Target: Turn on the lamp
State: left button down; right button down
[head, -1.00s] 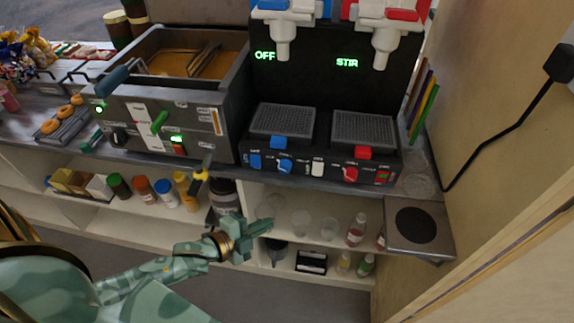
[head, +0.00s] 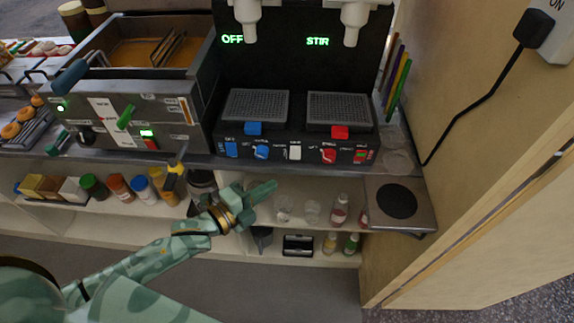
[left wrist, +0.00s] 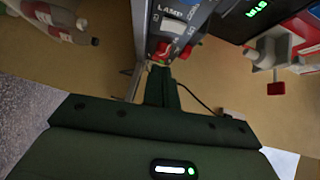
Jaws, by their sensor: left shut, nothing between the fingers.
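A switch panel (head: 293,153) runs along the front of the drinks machine in the head view, with blue, white and red switches. In the left wrist view a "LAMP" label (left wrist: 172,12) sits on this machine's front, by a pale switch plate (left wrist: 175,28) and a red part (left wrist: 163,51). I cannot tell the lamp switch's position, and no lamp itself is identifiable. My left gripper (head: 270,188) is shut and empty, in front of the shelf below the panel. In the left wrist view its fingers (left wrist: 161,80) point toward the labelled area. My right gripper is out of view.
Clear cups (head: 312,211) and bottles (head: 340,209) stand on the shelf behind my gripper. A plate with a black disc (head: 397,201) juts out right. A fryer (head: 150,110) stands left. A wooden wall and a black cable (head: 480,100) bound the right.

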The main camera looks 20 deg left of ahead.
aim_at(297, 158)
pick_arm(q)
jog(key=w, duration=0.2)
jog(key=w+d+b, duration=0.1)
jog(key=w, duration=0.2)
jog(key=w+d+f+b, duration=0.1)
jog(key=w, duration=0.2)
jog(key=shift+w+f, duration=0.1)
jog(key=shift+w, duration=0.45)
jog(key=shift+w+a+f+b, duration=0.15)
jog(key=shift+w+f+b, duration=0.1)
jog(key=shift+b, duration=0.4)
jog(key=shift+r, duration=0.25)
